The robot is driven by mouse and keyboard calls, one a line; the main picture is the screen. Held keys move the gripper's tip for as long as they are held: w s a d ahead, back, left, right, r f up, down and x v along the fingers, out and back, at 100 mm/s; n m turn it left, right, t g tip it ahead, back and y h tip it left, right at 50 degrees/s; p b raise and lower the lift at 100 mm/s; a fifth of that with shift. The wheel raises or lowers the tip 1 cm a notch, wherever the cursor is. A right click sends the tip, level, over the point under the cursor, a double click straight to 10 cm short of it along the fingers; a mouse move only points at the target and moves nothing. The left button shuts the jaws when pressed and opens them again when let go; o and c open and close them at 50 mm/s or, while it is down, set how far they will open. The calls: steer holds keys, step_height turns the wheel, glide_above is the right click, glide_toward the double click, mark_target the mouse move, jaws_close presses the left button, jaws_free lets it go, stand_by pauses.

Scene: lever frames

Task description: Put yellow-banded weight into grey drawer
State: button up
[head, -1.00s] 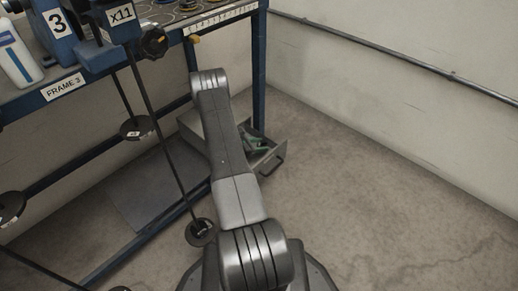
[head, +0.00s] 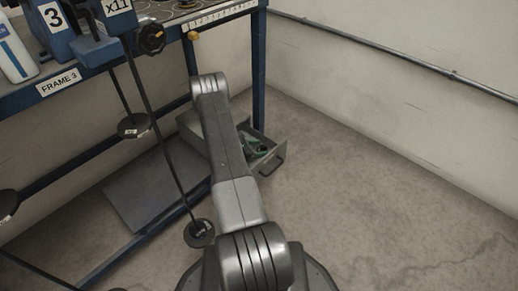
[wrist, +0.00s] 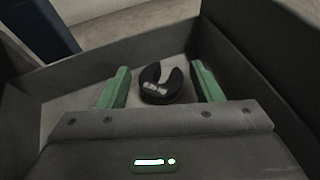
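The grey drawer (head: 272,163) is pulled open under the bench's right end. Its grey walls surround my gripper in the wrist view (wrist: 258,62). My gripper (wrist: 160,68) is inside the drawer, its two green fingers apart. A dark slotted weight (wrist: 153,97) with a small pale label lies on the drawer floor between the fingers, with a gap on each side. No yellow band can be made out on it. In the head view, my arm hides part of the drawer, and the green fingers (head: 262,151) show just inside it.
A blue bench (head: 130,66) labelled FRAME 3 stands at left, with weights hanging on rods, one low weight (head: 199,233) near my base. The floor at right is clear up to the pale wall (head: 390,100).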

steer(key=shift+o, duration=0.3)
steer(key=shift+r, duration=0.1)
steer(key=shift+r+p, duration=0.55)
steer(key=shift+p, duration=0.2)
steer(key=p+v, duration=0.2)
steer(key=v, duration=0.5)
steer(key=shift+a+r, duration=0.1)
steer(key=shift+a, duration=0.15)
